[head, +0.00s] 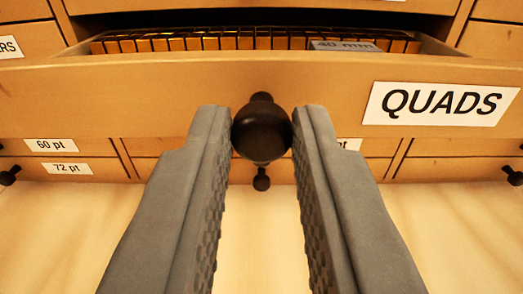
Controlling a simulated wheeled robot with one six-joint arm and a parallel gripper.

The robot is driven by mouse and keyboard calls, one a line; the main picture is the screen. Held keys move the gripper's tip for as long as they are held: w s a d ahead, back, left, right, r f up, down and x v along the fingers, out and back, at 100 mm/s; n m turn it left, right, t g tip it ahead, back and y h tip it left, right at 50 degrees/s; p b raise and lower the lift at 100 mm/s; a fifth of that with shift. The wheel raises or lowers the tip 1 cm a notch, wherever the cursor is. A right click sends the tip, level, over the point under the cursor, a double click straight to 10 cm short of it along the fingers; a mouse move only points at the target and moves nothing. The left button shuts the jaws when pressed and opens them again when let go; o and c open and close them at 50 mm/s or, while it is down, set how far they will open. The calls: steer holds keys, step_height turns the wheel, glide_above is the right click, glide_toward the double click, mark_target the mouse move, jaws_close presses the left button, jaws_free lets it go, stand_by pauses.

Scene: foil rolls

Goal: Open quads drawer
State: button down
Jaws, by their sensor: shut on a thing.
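The quads drawer (160,92) has a wooden front with a white QUADS label (440,103) at its right. It is pulled partly out of the cabinet, and its inside shows over the top edge. A round black knob (262,130) sits at the middle of its front. My gripper (262,132) has a grey finger on each side of the knob, with the tips against it, and is shut on it.
Inside the drawer stand rows of small orange-brown blocks (200,41) and a grey piece marked 40 mm (345,46). Closed drawers with labels such as 60 pt (50,146) and 72 pt (68,168) lie below. Another black knob (261,180) shows beneath. A pale surface (60,235) below is clear.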

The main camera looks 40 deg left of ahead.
steer(key=c, duration=1.3)
jaws_free()
steer(key=shift+s+d, duration=0.1)
steer(key=shift+s, duration=0.05)
steer(key=v, duration=1.7)
steer(key=shift+d, duration=0.1)
steer(key=s+d+m+t+h, duration=0.1)
steer(key=d+m+h, duration=0.1)
steer(key=d, duration=0.4)
steer(key=s+d+f+m+t+h, duration=0.1)
steer(key=s+d+m+h, duration=0.1)
steer(key=d+h, duration=0.3)
steer(key=s+d+m+h, duration=0.2)
steer(key=d+m+h, duration=0.1)
steer(key=d, duration=0.5)
steer(key=shift+d+f+t+h, duration=0.3)
steer(key=shift+d+f+t, duration=0.1)
